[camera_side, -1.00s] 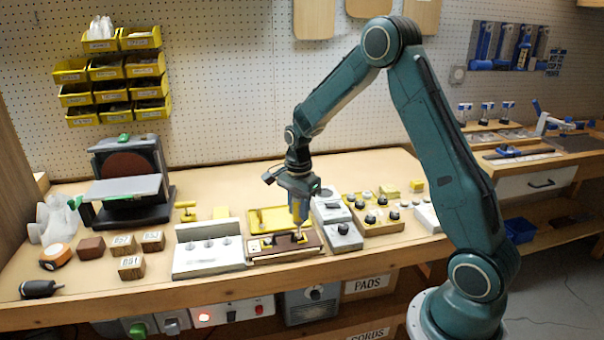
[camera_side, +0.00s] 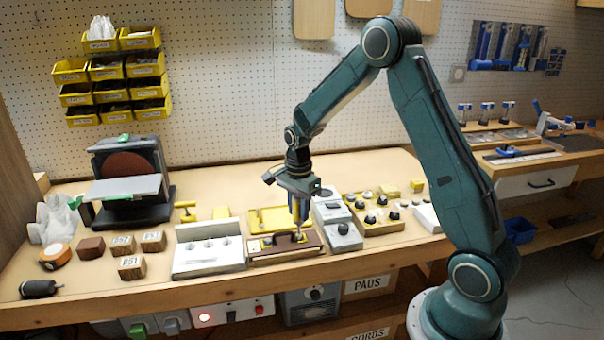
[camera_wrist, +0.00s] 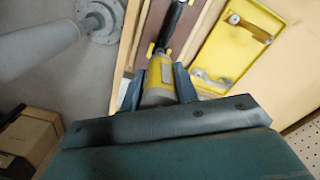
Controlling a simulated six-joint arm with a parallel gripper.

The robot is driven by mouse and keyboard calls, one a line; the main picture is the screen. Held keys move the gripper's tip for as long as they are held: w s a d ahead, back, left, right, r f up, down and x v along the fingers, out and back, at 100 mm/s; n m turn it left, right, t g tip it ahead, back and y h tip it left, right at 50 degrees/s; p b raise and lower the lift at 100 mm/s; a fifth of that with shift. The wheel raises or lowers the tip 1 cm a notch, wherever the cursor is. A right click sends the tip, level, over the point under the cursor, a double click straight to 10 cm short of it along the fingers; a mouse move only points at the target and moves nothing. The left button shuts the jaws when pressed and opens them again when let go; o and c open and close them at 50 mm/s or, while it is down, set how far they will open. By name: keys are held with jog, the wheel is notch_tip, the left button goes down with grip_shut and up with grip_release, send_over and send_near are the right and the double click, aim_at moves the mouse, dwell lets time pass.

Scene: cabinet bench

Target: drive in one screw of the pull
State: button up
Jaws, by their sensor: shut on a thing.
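My gripper (camera_side: 299,192) points down over the brown drawer front (camera_side: 262,255) and is shut on a yellow and grey driver (camera_side: 301,212). The driver also shows between the jaws in the wrist view (camera_wrist: 158,78). Its tip is low, at or just above the right part of the board, near the right end of the dark pull (camera_side: 284,239). In the wrist view the black pull (camera_wrist: 174,22) lies just beyond the driver. The screw and the driver's tip contact are too small or hidden to tell.
A yellow tray (camera_wrist: 222,55) lies behind the board. A white block with round fittings (camera_side: 180,262) stands left of it. Grey boxes (camera_side: 345,240) and a wooden block with dark knobs (camera_side: 380,226) stand close on the right. The bench's front edge is near.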

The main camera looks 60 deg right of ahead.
jog(key=shift+f, duration=0.65)
dwell(3.4)
jog(key=shift+r, duration=3.05)
